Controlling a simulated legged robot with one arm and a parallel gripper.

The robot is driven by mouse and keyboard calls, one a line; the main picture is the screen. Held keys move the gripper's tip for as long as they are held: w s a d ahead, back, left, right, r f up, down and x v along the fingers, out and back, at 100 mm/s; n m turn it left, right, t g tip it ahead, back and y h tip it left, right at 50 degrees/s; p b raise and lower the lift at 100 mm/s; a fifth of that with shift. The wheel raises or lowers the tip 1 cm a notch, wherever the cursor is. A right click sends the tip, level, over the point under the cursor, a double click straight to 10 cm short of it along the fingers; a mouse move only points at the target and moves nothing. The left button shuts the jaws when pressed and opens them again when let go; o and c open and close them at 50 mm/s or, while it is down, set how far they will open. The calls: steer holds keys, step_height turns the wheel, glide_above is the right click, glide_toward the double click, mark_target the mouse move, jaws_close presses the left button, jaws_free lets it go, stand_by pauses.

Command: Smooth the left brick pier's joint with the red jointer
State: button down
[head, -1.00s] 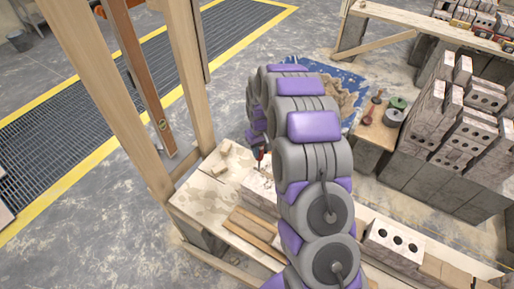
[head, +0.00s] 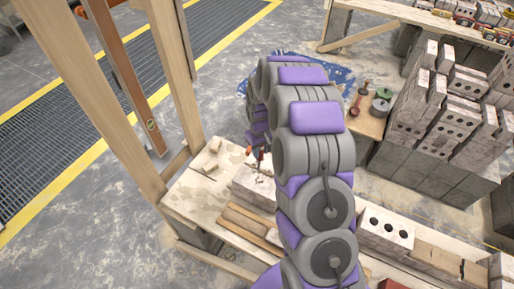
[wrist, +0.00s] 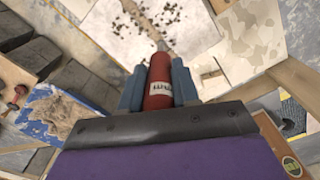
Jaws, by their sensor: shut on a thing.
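My gripper (wrist: 158,88) is shut on the red handle of the jointer (wrist: 159,85), which has a white label. In the wrist view its grey metal end points away over a pale surface with dark crumbs (wrist: 150,22); I cannot tell whether it touches. In the head view a bit of red (head: 257,154) shows beside my arm, just above a pale block with dark crumbs (head: 250,184), which seems to be the left brick pier. My arm hides part of this block, and its joint cannot be made out.
Wooden posts (head: 172,70) with a level stand at the bench's left end. Wooden strips (head: 248,222) lie at the bench front. A three-holed block (head: 386,230) sits to the right. A small table (head: 362,122) with tools and brick stacks (head: 440,125) stand behind.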

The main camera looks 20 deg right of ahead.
steer(key=shift+s+d+p, duration=0.3)
steer(key=shift+s+d, duration=1.75)
steer(key=shift+s, duration=0.05)
steer(key=shift+s+d+f, duration=0.1)
steer(key=shift+s+d, duration=1.45)
steer(key=shift+s, duration=0.05)
step_height(320, 180, up, 6)
steer(key=w+a+p, duration=0.1)
steer(key=p, duration=0.3)
steer(key=shift+w, duration=0.25)
steer(key=shift+a, duration=0.1)
